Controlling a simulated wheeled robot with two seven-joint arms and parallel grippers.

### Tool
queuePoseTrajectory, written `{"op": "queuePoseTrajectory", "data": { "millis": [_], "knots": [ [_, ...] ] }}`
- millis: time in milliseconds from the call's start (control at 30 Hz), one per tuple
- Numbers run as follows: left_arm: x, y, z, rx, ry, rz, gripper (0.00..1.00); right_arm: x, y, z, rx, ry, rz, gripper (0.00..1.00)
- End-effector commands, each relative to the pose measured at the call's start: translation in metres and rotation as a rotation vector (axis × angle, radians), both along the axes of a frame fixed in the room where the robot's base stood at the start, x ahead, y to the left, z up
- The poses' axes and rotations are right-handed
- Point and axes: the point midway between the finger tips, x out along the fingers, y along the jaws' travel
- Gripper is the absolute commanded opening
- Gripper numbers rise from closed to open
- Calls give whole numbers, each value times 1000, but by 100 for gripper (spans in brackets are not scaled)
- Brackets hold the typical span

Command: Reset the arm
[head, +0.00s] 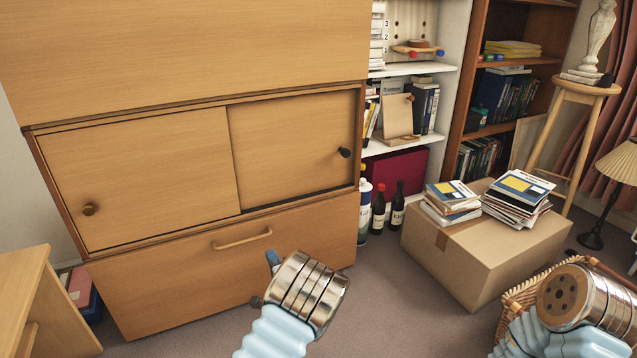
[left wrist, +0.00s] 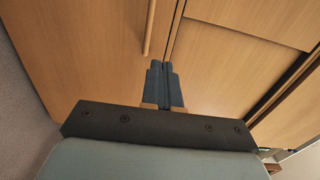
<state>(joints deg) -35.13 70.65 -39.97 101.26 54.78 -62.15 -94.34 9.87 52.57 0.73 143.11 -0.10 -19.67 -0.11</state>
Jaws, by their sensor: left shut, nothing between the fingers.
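My left gripper (head: 272,260) is in front of the lower drawer of the wooden cabinet, below and right of its bar handle (head: 242,239). In the left wrist view its two grey-blue fingers (left wrist: 165,76) are together with nothing between them. They point toward the cabinet front, and the handle (left wrist: 149,28) shows just beyond and left of the fingertips. My left arm's metal wrist partly covers the gripper in the head view. My right arm (head: 588,297) is at the lower right, over a wicker basket; its fingers do not show.
The cabinet's sliding doors (head: 140,180) and drawer (head: 170,285) look shut. A cardboard box (head: 470,265) with stacked books stands right, beside bottles (head: 378,210). A wicker basket (head: 515,300) is at lower right. A wooden desk (head: 45,310) is at lower left. Carpet (head: 400,315) between is clear.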

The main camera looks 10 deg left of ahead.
Motion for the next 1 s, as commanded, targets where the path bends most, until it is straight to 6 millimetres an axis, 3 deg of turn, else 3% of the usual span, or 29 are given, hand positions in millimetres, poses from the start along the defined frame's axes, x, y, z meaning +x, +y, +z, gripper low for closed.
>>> {"op": "queuePoseTrajectory", "data": {
  "millis": [67,167,267,333,400,500,600,700,800,1000],
  "knots": [
    [-10,10,-14,-79,41,1,0,0,0,10,0,0,0,42],
    [-41,22,-55,-316,142,8,0,0,1,29,0,-1,2,42],
    [-103,18,-105,-692,286,73,0,-1,2,53,1,-2,4,42],
    [-158,-1,-128,-979,390,164,0,-1,3,70,1,-2,6,42],
    [-212,-26,-134,-1235,485,277,0,-2,4,84,2,-2,8,42],
    [-278,-62,-125,-1513,604,447,0,-3,5,99,2,-2,9,42],
    [-325,-89,-106,-1684,697,590,0,-3,6,108,2,-1,11,42],
    [-353,-105,-92,-1773,755,685,0,-3,6,113,3,-2,12,42],
    [-366,-112,-85,-1810,783,730,0,-3,6,114,3,-2,12,42],
    [-366,-112,-85,-1812,786,733,0,-3,6,114,3,-2,12,42]
  ]
}}
